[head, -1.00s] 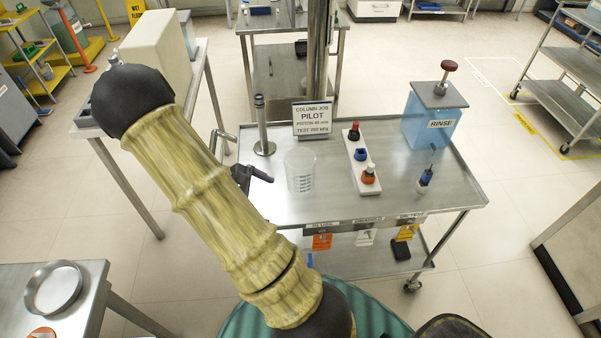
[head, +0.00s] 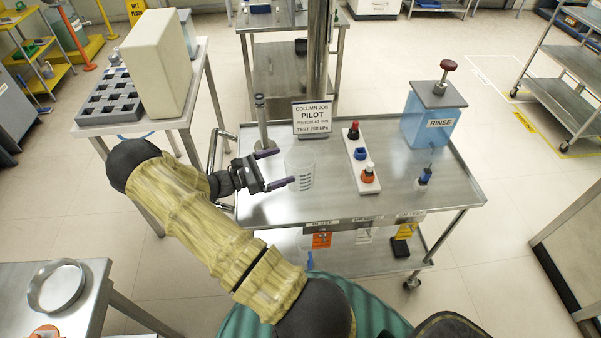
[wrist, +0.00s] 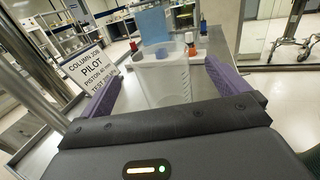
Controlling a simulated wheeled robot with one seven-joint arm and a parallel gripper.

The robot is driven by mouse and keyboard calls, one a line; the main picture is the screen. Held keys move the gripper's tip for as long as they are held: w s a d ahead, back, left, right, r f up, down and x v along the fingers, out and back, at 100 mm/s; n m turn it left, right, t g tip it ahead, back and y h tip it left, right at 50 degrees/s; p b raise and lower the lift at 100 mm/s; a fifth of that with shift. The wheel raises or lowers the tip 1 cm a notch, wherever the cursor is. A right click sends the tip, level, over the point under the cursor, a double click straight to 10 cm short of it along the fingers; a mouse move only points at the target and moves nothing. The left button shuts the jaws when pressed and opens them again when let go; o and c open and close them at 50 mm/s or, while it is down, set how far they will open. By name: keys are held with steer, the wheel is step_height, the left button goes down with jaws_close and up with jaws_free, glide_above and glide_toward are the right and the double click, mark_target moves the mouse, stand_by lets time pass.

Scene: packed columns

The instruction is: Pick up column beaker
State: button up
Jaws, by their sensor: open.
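The column beaker (head: 300,169) is a clear, upright beaker with dark graduation marks, standing on the left part of the steel cart top. My gripper (head: 281,168) is at its left side, level with the beaker, with its fingers pointing at it. In the wrist view the beaker (wrist: 163,80) stands ahead, between the two purple fingers (wrist: 160,88). The fingers are apart and do not appear closed on it. How far the beaker sits inside the jaws is hard to tell.
On the cart (head: 255,212) stand a metal post (head: 261,125), a "PILOT" sign (head: 312,118), a white rack with coloured caps (head: 361,165), a blue RINSE tank (head: 430,120) and a small blue-black item (head: 424,178). The cart's front right area is clear.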

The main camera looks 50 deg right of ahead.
mark_target(313, 156)
steer(key=shift+x, duration=1)
steer(key=shift+p, duration=0.3)
steer(key=p+x, duration=0.1)
steer(key=x, duration=0.2)
steer(key=p+x, duration=0.1)
steer(key=x, duration=0.1)
steer(key=shift+d+f+p, duration=0.2)
steer(key=shift+f+p, duration=0.1)
steer(key=shift+f, duration=0.1)
steer(key=shift+c, duration=0.2)
steer(key=c, duration=1.2)
steer(key=shift+o, duration=0.2)
steer(key=shift+r, duration=0.15)
step_height(313, 156, up, 10)
steer(key=b, duration=0.2)
